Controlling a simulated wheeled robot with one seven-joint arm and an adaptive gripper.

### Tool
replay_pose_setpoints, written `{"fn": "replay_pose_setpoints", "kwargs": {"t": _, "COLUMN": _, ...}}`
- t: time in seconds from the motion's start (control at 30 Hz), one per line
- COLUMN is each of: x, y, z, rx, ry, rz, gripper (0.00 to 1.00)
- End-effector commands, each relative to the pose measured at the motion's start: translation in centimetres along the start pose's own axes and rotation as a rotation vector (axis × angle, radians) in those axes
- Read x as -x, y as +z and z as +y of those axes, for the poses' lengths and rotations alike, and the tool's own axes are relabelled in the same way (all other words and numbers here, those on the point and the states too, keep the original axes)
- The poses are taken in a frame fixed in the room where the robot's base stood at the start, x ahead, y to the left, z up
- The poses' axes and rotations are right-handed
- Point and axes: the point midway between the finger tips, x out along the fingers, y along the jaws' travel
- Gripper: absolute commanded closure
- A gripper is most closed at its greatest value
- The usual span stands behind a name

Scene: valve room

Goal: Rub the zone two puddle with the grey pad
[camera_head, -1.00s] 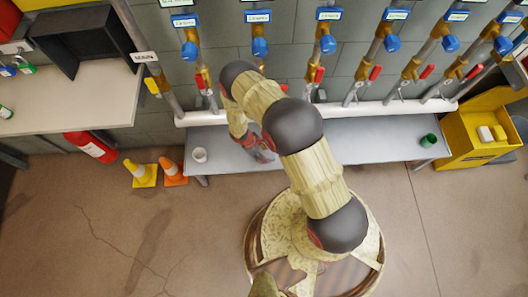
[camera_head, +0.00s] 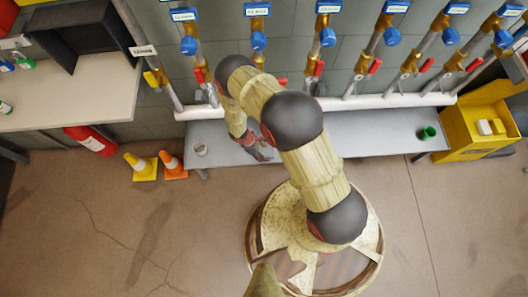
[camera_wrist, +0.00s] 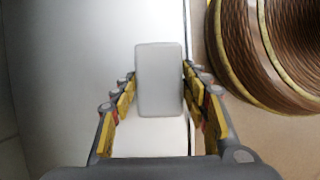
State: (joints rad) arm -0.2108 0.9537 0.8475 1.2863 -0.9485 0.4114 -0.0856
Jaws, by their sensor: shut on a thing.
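My gripper (camera_wrist: 159,76) is shut on a pale grey rectangular pad (camera_wrist: 160,88), which sits between its two yellow-and-dark fingers. In the head view my gripper (camera_head: 262,154) is small and partly hidden by my arm, low over the long grey bench (camera_head: 370,143) near its front edge. The bench top also fills the left and middle of the wrist view (camera_wrist: 65,60). I cannot tell whether the pad touches it. I cannot make out the zone two puddle in either view.
Pipes with blue valves (camera_head: 258,41) rise behind. Two cones (camera_head: 172,168) and a red extinguisher (camera_head: 90,141) are at left, a yellow bin (camera_head: 478,150) at right.

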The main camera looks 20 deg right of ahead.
Motion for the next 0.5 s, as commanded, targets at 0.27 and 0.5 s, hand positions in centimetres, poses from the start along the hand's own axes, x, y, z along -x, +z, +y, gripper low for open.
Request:
{"fn": "replay_pose_setpoints", "kwargs": {"t": 0.27, "x": 2.1, "y": 1.7, "z": -1.4, "rx": 0.008, "ry": -0.019, "rz": -0.015, "gripper": 0.86}}
{"fn": "replay_pose_setpoints", "kwargs": {"t": 0.5, "x": 4.3, "y": 2.4, "z": -0.9, "rx": 0.006, "ry": -0.014, "rz": -0.012, "gripper": 0.86}}
